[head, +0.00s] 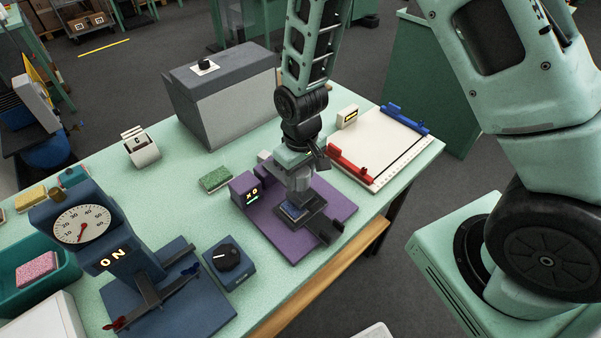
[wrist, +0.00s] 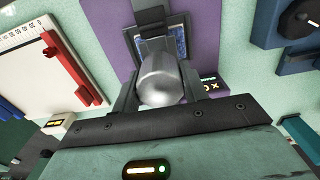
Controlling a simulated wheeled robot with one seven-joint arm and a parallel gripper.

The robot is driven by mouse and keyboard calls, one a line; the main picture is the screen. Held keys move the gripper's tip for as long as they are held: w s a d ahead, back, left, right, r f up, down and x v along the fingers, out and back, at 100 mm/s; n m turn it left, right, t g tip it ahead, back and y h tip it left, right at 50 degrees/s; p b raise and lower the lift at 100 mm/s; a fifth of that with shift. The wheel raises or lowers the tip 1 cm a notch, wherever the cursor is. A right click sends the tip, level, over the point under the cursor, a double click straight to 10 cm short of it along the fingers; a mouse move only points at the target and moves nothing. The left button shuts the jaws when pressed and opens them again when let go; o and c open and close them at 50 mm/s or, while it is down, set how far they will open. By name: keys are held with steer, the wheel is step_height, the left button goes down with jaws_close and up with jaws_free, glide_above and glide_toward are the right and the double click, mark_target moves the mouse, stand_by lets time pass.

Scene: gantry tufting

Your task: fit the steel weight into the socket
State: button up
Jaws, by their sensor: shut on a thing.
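The steel weight (wrist: 160,80) is a shiny grey cylinder between the fingers of my gripper (wrist: 158,88) in the wrist view. My gripper is shut on it. In the head view my gripper (head: 300,182) points down over a purple base plate (head: 325,194). A dark block with a blue, speckled square top (head: 292,210) stands on that plate just below the weight; it also shows in the wrist view (wrist: 176,40). The weight looks above this block, and I cannot tell whether they touch. No open socket shows clearly; the weight and fingers cover part of the block.
A purple display box (head: 245,189) stands left of my gripper. A blue knob box (head: 229,262) and a blue dial machine (head: 85,228) are further left. A white board with a red rail (head: 352,164) lies to the right. A large grey box (head: 222,95) stands behind.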

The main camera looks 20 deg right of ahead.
steer(key=shift+f+b, duration=0.35)
steer(key=shift+f, duration=0.1)
steer(key=o, duration=1.2)
steer(key=shift+c, duration=0.2)
step_height(320, 180, up, 18)
steer(key=b, duration=0.3)
steer(key=shift+f, duration=0.25)
steer(key=s+a+f+n+b, duration=0.2)
steer(key=s+a+f+b, duration=0.1)
steer(key=s, duration=0.7)
steer(key=s+a+f+n+b, duration=0.2)
steer(key=s+a+f+b, duration=0.1)
steer(key=s, duration=0.7)
steer(key=shift+a+y, duration=0.15)
steer(key=shift+y, duration=0.15)
